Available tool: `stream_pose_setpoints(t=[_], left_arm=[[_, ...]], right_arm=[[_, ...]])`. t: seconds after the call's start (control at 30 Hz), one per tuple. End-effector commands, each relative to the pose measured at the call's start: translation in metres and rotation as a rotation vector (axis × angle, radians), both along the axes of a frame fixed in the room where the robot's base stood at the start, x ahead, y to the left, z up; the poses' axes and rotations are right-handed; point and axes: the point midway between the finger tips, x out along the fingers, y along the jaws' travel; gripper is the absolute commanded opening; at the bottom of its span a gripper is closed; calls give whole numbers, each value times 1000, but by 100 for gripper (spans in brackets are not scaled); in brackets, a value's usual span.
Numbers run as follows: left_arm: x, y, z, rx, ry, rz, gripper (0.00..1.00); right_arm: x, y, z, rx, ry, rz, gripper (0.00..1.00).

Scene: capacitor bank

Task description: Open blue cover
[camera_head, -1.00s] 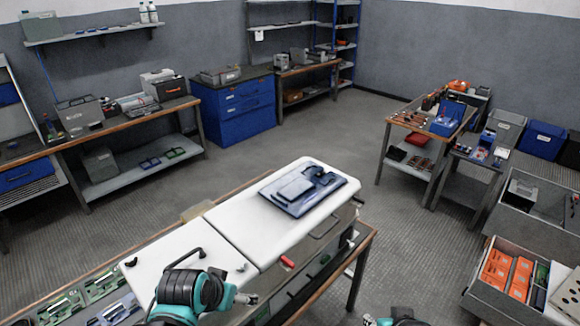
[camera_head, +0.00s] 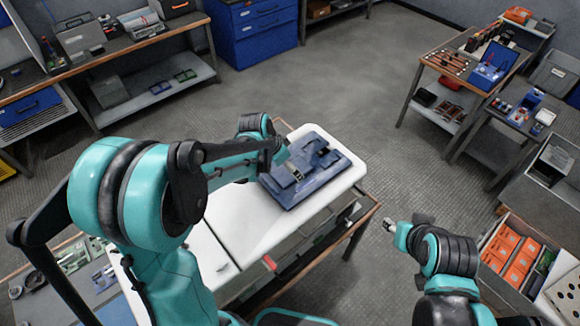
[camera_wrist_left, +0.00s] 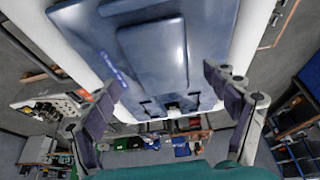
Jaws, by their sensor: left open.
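The blue cover (camera_head: 318,195) is a flat dark-blue panel on the white top (camera_head: 262,228) of a cabinet. A raised rectangular section and small dark fittings show on it. It fills the upper middle of the left wrist view (camera_wrist_left: 206,28), with the raised panel (camera_wrist_left: 154,56) and dark hinge-like fittings near its lower edge. My left gripper (camera_head: 290,160) is over the cover's upper left part and hides some of it. In the left wrist view its fingers (camera_wrist_left: 163,82) are spread wide with nothing between them. My right gripper (camera_head: 391,226) is right of the cabinet, too small to read.
A bench (camera_head: 135,42) and blue drawers (camera_head: 255,35) stand at the back left. Tool tables (camera_head: 455,75) are at the right. A bin with orange boxes (camera_head: 505,255) is at the lower right. Open floor (camera_head: 345,80) lies behind the cabinet.

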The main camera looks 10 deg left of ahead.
Motion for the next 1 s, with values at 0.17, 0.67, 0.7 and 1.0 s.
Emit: stream_pose_setpoints(t=[0.17, 0.67, 0.7, 1.0], left_arm=[[6, -5, -18, 0, 0, 0, 86], [7, -5, -20, 0, 0, 1, 39], [7, -5, -20, 0, 0, 1, 28], [6, -4, -21, 0, 0, 1, 13]], right_arm=[[0, 0, -3, 0, 0, 0, 40], [0, 0, -3, 0, 0, 0, 40], [0, 0, -3, 0, 0, 0, 40], [0, 0, -4, 0, 0, 0, 40]])
